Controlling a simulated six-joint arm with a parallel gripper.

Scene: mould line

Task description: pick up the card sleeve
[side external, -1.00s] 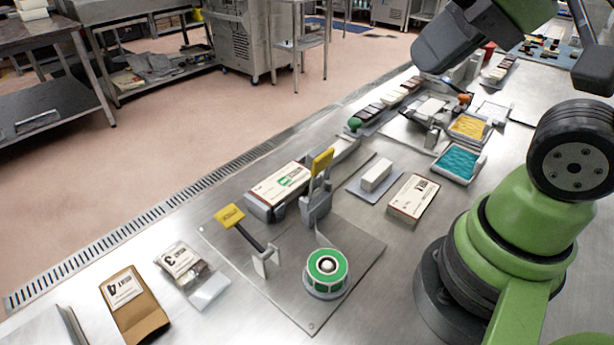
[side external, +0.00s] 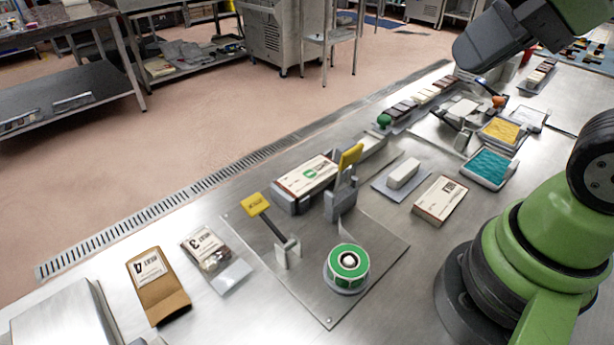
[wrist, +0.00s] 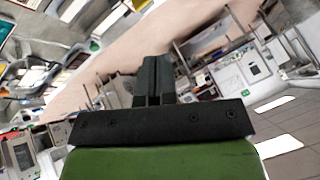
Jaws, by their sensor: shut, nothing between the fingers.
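Two flat cream-and-brown printed card packs are in the side external view, and I cannot tell for certain which is the card sleeve. One card pack (side external: 440,200) lies flat on the steel table near my arm's base. The other printed pack (side external: 308,176), with a green label, lies in a grey holder at the left of the steel plate. My gripper (wrist: 153,82) shows in the wrist view with its dark fingers together and empty. It is away from both packs; its fingers are outside the side external view.
A green-and-white label roll (side external: 348,264) and yellow-tabbed levers (side external: 256,205) stand on the plate. A white block (side external: 403,173) sits on a grey pad. Teal (side external: 488,168) and yellow (side external: 502,131) trays are behind. Brown (side external: 158,287) and clear pouches lie at front left.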

